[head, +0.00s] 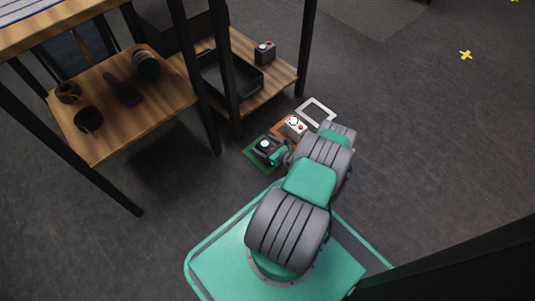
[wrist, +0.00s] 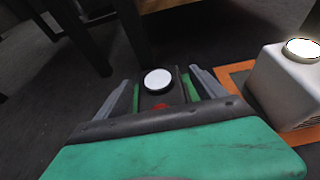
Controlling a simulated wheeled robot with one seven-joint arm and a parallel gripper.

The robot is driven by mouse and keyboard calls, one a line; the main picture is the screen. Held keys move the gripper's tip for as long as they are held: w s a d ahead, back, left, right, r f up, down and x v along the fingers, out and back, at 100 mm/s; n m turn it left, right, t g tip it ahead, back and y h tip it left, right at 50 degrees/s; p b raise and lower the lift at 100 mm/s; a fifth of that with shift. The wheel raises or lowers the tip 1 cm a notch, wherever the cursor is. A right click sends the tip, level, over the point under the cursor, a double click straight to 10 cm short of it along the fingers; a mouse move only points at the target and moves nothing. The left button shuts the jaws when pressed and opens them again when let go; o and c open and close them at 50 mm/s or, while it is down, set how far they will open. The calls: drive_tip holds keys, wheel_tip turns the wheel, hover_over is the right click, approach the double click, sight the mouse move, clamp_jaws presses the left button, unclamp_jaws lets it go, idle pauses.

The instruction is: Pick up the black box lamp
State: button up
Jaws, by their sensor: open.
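The black box lamp (head: 261,148) sits on a green square mat (head: 252,160) on the floor. It has a round white top and a small red spot. In the wrist view the black box lamp (wrist: 150,101) lies between the two fingers of my gripper (wrist: 160,77), one finger on each side. My gripper is open. I cannot tell whether either finger touches the box. The palm hides its near lower part, and in the head view my gripper (head: 269,152) partly covers it.
A white box lamp (head: 295,128) with a lit top stands on an orange-framed mat just right; a white-framed mat (head: 327,107) lies beyond. The wooden shelf (head: 160,115) with dark legs is to the left. Another dark box (head: 265,52) and a black tray (head: 240,88) stand on its far part.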

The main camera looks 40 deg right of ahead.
drive_tip(key=shift+w+f, duration=0.25)
drive_tip(key=shift+w, duration=0.2)
drive_tip(key=shift+c, duration=0.4)
clamp_jaws()
drive_tip(key=shift+r, duration=0.1)
